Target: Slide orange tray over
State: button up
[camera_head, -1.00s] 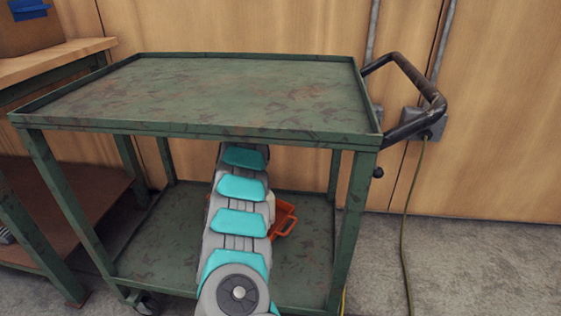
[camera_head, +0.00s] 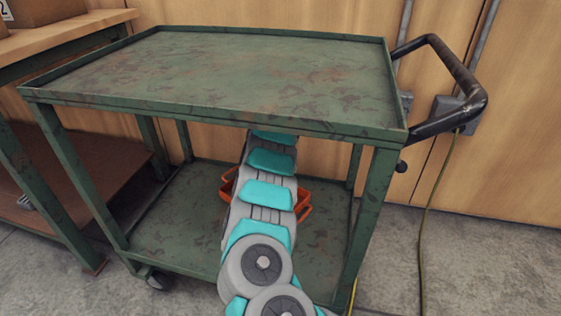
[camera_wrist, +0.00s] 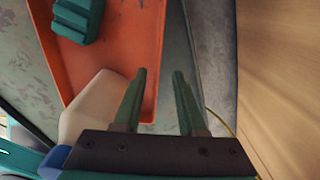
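The orange tray (camera_head: 304,200) sits on the lower shelf of a green cart, and my arm hides its middle in the head view. In the wrist view the orange tray (camera_wrist: 120,45) fills the upper left, with a teal ridged block (camera_wrist: 78,18) in it. My gripper (camera_wrist: 160,73) is open, its two dark green fingers apart. In that view the tray's right wall runs into the gap between the fingers. I cannot tell whether the fingers touch it or how deep they reach. The head view hides my gripper behind my arm.
The cart's upper shelf (camera_head: 220,80) is empty and lies over my arm. Its right front post (camera_head: 368,215) stands right of my arm. The lower shelf is bare left of the tray (camera_head: 170,235). A pale block-like thing (camera_wrist: 90,105) overlaps the tray in the wrist view.

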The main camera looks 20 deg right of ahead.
notch_tip(320, 180, down, 6)
jog(key=shift+f+b, duration=0.1)
jog(key=shift+b, duration=0.2)
jog(key=shift+c, duration=0.2)
grip_shut()
dwell(1.2)
